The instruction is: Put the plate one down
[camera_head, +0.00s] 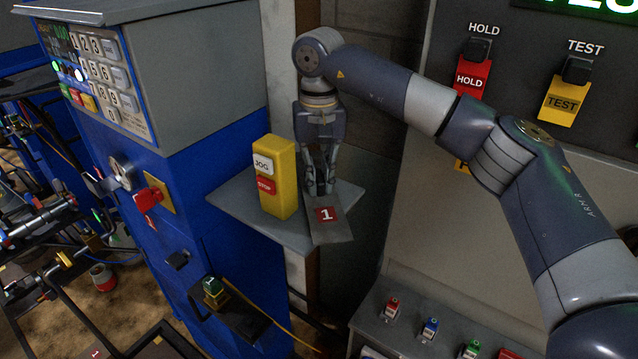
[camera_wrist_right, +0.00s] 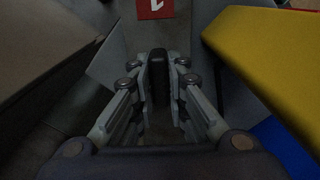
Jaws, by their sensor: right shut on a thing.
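Plate one (camera_head: 331,230) is a flat grey plate with a red label marked "1". In the head view it lies at or just above the small grey shelf (camera_head: 236,205), its front end sticking out past the shelf edge; I cannot tell whether it touches. My right gripper (camera_head: 320,190) points down and is shut on the plate's dark handle. In the right wrist view the gripper (camera_wrist_right: 159,85) has its fingers on both sides of the dark handle (camera_wrist_right: 159,68), with the plate's red label (camera_wrist_right: 155,8) beyond. My left gripper is not in view.
A yellow box (camera_head: 275,178) with JOG and STOP buttons stands on the shelf just left of the gripper. The blue cabinet (camera_head: 190,200) with a keypad is at the left. A panel with HOLD (camera_head: 470,80) and TEST (camera_head: 563,103) tags is at the right.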

